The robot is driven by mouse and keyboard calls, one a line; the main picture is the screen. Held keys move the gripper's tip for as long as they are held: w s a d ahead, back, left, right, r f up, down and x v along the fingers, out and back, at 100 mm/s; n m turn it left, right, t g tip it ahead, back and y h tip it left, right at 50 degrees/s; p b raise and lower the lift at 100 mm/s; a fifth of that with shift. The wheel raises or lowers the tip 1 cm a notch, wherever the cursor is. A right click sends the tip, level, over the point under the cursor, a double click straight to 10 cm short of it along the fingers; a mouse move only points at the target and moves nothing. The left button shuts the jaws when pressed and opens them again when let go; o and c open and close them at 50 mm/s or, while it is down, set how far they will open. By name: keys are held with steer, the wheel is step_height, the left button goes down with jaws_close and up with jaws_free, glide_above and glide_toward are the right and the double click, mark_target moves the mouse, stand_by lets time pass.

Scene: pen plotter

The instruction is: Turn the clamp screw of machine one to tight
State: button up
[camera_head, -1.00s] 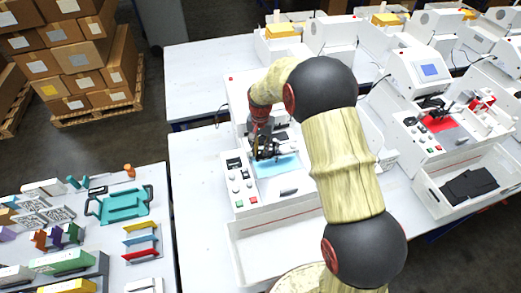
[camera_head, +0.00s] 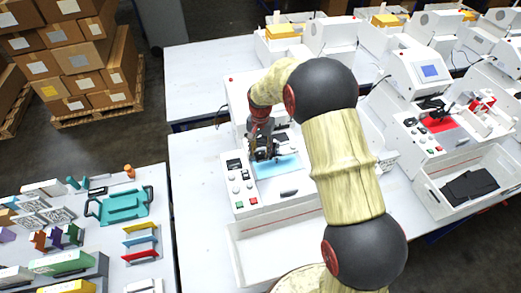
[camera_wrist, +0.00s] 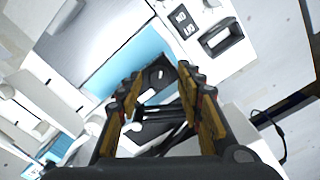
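The near pen plotter (camera_head: 240,205), a white machine holding a blue sheet (camera_head: 284,168), stands on the white table in the head view. I take it for machine one. My gripper (camera_head: 262,152) points down over its carriage, at the left of the sheet. In the wrist view, my gripper (camera_wrist: 160,78) has its two fingers apart. A black knob (camera_wrist: 156,74) with a pale mark lies between and just beyond the fingertips; it looks like the clamp screw. I cannot tell whether the fingers touch it. In the head view the screw is hidden by my gripper.
The plotter's front panel has green and red buttons (camera_head: 246,200). An open white tray (camera_head: 270,243) stands before it. A second plotter with a red sheet (camera_head: 441,122) stands at the right. A side table with a teal tray (camera_head: 124,204) is at the left.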

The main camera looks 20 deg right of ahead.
mark_target(261, 152)
step_height(261, 152, up, 12)
stand_by(0.8)
stand_by(0.4)
